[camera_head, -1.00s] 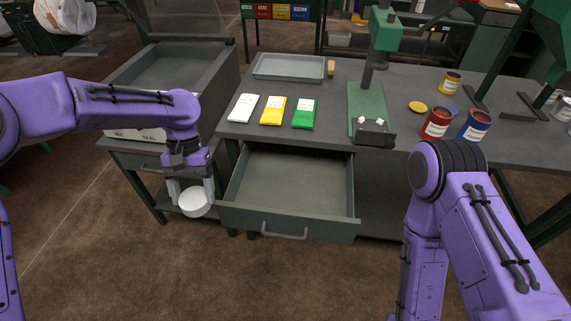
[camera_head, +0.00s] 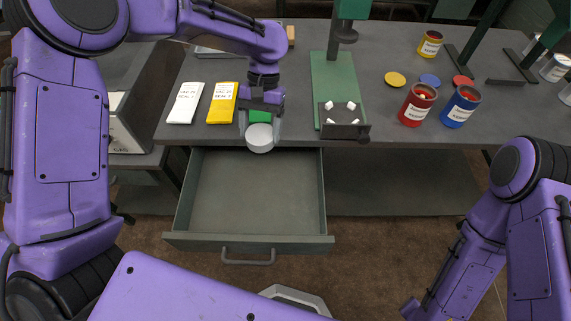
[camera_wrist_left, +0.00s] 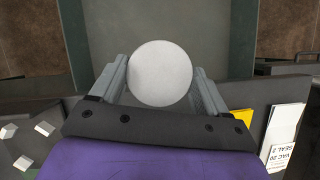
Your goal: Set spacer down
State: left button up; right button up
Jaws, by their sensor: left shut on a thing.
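The spacer is a white round disc (camera_head: 260,138), and my left gripper (camera_head: 261,128) is shut on it. In the head view it is held over the back of the open drawer (camera_head: 255,195), near the table's front edge, in front of the green packet (camera_head: 259,112). In the left wrist view the spacer (camera_wrist_left: 160,73) sits between the two fingers, with the drawer floor (camera_wrist_left: 215,35) beyond it. The drawer is empty where it shows. My right gripper is not in view; only my right arm shows at the lower right.
A white packet (camera_head: 185,103) and a yellow packet (camera_head: 222,102) lie left of the gripper. A green press (camera_head: 333,85) with small white pieces on its dark tray stands to the right. A red can (camera_head: 417,105) and a blue can (camera_head: 460,107) stand further right.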

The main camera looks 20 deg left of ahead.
pick_arm(q)
jog(key=s+d+n+t+h+b, duration=0.1)
jog(key=s+d+n+h+b, duration=0.1)
jog(key=s+d+n, duration=0.4)
jog(key=s+d+n+h+b, duration=0.1)
jog(key=s+d+n+b, duration=0.2)
jog(key=d, duration=0.5)
jog(key=s+f+n+t, duration=0.1)
jog(key=s+n, duration=0.2)
jog(key=s+d+f+n+t+h+b, duration=0.1)
jog(key=s+f+n, duration=0.1)
jog(key=s+n, duration=0.1)
jog(key=s+d+f+n+t, duration=0.1)
jog(key=s+f+n+t, duration=0.1)
jog(key=n, duration=0.1)
jog(key=shift+s+n+h, duration=0.3)
jog(key=shift+s, duration=0.1)
jog(key=w+a+f+b, duration=0.2)
jog(key=w+a+f, duration=0.2)
jog(key=w+a, duration=0.15)
jog(key=b, duration=0.2)
send_over(288, 204)
jog(key=a, duration=0.2)
notch_tip(288, 204, down, 6)
jog(key=shift+s+r, duration=0.1)
notch_tip(288, 204, down, 3)
jog(key=shift+r, duration=0.1)
